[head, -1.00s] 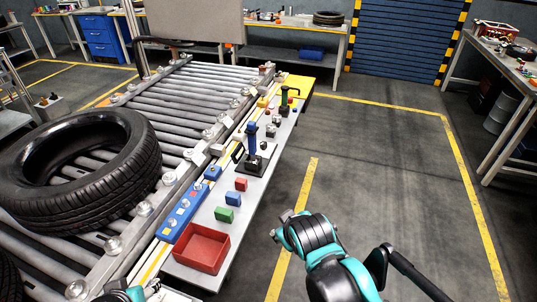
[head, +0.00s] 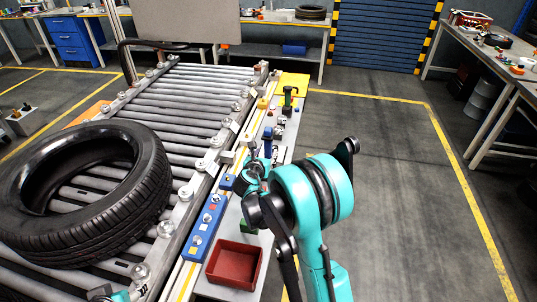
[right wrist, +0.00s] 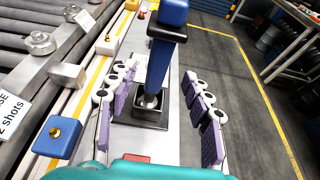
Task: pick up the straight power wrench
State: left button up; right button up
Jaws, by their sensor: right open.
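A tyre (head: 85,190) lies on the roller conveyor at left.

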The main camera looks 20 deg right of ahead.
aim_at(267, 149)
jog(key=shift+x, duration=1.1)
jog(key=b+x, duration=0.2)
jog(key=x, duration=0.3)
jog(key=shift+a+f, duration=0.15)
jog(key=shift+f, duration=0.05)
jog(key=shift+r, duration=0.15)
grip_shut()
